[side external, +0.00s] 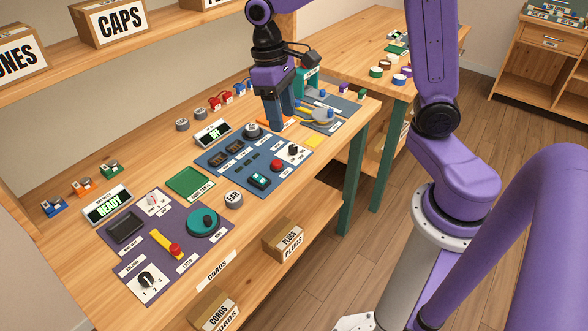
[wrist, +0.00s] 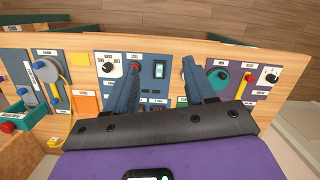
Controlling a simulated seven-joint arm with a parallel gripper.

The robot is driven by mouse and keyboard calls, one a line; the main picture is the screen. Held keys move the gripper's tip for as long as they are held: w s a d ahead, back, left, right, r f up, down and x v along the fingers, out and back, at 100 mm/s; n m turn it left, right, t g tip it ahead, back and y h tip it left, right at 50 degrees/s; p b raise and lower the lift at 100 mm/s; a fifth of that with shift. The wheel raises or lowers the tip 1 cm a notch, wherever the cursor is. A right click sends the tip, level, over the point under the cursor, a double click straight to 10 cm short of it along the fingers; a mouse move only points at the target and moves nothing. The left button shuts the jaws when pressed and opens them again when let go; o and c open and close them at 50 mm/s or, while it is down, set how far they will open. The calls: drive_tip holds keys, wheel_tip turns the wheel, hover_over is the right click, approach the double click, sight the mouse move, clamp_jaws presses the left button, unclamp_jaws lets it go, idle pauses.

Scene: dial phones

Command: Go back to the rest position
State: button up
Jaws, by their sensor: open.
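My gripper (side external: 286,122) is at the right end of the blue panel (side external: 214,161), above the workbench (side external: 262,206). Its two blue fingers are apart with nothing between them, which the wrist view also shows (wrist: 158,70). In the side view the fingers hang down near a round grey knob (side external: 252,130) and a black-and-white dial (side external: 293,150). I cannot tell whether the fingertips touch the panel. In the wrist view, a red button (wrist: 133,67) and a green-lit rocker switch (wrist: 159,70) lie between the fingers.
A purple panel (side external: 128,230) with a teal disc (side external: 203,222) and a yellow lever (side external: 166,243) is at the left. Display boxes (side external: 107,205) stand behind the panels. A shelf with a CAPS box (side external: 118,22) overhangs the back.

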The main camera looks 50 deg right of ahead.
drive_tip(key=s+f+n+t, duration=0.1)
drive_tip(key=s+n, duration=0.8)
drive_tip(key=s, duration=1.2)
drive_tip(key=shift+f+n+t+y, duration=0.2)
drive_tip(key=shift+n+t+y, duration=0.1)
drive_tip(key=shift+t, duration=0.3)
